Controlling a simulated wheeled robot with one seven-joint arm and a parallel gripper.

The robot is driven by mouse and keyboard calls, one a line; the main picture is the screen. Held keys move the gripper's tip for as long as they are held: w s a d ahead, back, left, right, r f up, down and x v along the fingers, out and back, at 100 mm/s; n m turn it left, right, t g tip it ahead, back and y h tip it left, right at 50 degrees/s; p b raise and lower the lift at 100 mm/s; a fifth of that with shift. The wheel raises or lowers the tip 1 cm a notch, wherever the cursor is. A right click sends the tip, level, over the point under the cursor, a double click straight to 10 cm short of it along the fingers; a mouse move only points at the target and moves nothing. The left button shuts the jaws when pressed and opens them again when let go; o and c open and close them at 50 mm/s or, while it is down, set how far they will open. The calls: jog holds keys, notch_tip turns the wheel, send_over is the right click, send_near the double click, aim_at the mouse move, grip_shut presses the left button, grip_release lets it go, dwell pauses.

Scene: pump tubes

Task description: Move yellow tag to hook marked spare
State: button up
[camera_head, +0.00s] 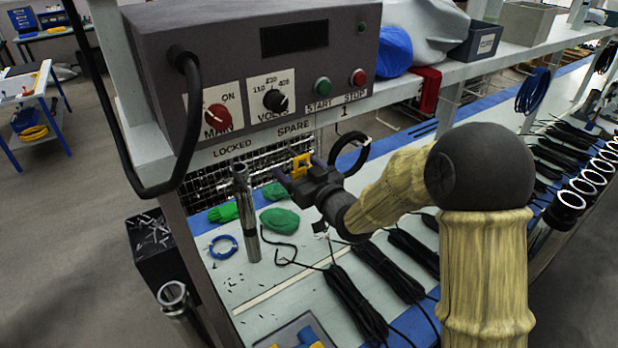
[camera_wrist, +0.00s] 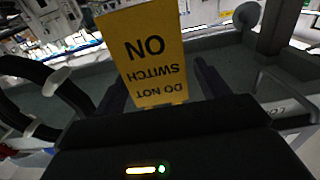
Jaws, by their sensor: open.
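The yellow tag (camera_head: 301,163) hangs upright just below the shelf edge, under the label SPARE (camera_head: 294,127). In the wrist view the tag (camera_wrist: 150,58) fills the upper middle, its print "DO NOT SWITCH ON" upside down. In the wrist view dark fingers flank the tag (camera_wrist: 163,88). I cannot tell whether they touch it. The hook behind the tag is too small or hidden to make out. The label LOCKED (camera_head: 232,151) is to the left.
A grey control box (camera_head: 255,70) stands on the shelf above. A black ring (camera_head: 349,154) hangs right of the gripper. A metal tube (camera_head: 246,213) stands upright on the left of the bench. Green bundles (camera_head: 279,220) and black cable bundles (camera_head: 352,305) lie below.

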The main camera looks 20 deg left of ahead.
jog(key=b+v, duration=0.6)
jog(key=v, duration=1.1)
jog(key=shift+s, duration=0.15)
jog(key=w+d+f+m+h, duration=0.2)
jog(key=d+f+m+h, duration=0.3)
jog(key=d+f+h, duration=0.65)
jog(key=s+d+f+m+g+h, duration=0.2)
jog(key=s+d+f+m+g, duration=0.2)
jog(key=s+d+g, duration=0.5)
jog(key=s+d+f, duration=0.1)
jog(key=s, duration=0.2)
jog(key=shift+d+f+m, duration=0.35)
jog(key=shift+f+m, duration=0.05)
jog(key=shift+s+a, duration=0.1)
